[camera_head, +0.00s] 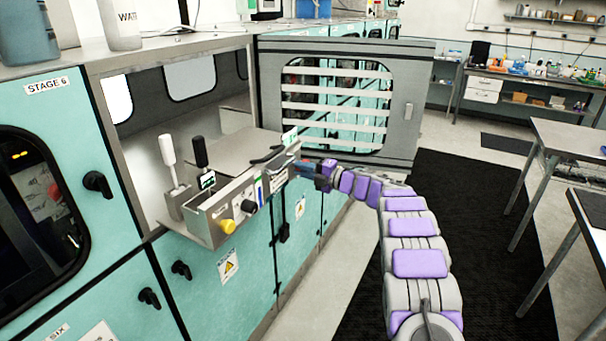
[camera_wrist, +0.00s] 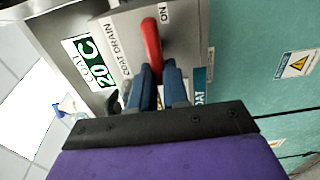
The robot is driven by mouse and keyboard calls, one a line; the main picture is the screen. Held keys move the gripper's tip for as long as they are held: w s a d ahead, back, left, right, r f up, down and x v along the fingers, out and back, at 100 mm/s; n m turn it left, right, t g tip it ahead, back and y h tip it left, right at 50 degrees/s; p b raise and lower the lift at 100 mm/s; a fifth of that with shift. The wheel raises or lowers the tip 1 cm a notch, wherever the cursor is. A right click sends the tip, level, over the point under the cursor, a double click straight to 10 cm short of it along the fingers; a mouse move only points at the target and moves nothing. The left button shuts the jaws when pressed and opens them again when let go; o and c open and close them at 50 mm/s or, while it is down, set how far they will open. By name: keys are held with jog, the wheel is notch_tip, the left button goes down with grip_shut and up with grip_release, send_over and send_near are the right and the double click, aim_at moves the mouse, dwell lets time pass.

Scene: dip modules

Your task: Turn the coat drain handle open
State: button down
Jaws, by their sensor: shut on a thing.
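The coat drain handle (camera_wrist: 151,42) is a red lever on a grey panel (camera_wrist: 118,22) in the wrist view. It lies beside a white "COAT DRAIN" label (camera_wrist: 119,44), with "ON" lettering (camera_wrist: 164,13) near its far end. My gripper (camera_wrist: 160,74) has its two blue fingers closed on the near end of the lever. In the head view my gripper (camera_head: 312,171) reaches the right end of the control panel. The handle is too small to make out clearly there.
A yellow knob (camera_head: 227,226) and black controls sit on the same panel. An open cabinet door (camera_head: 400,105) with a slatted window stands behind my gripper. Teal cabinets are at left. A black floor mat (camera_head: 440,230) and metal tables (camera_head: 570,135) are at right.

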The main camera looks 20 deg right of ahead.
jog(key=shift+f, duration=0.3)
jog(key=c, duration=1.4)
grip_release()
jog(key=shift+o, duration=1.4)
jog(key=shift+r, duration=0.15)
jog(key=p+v, duration=0.3)
jog(key=v, duration=1.4)
jog(key=shift+d, duration=0.25)
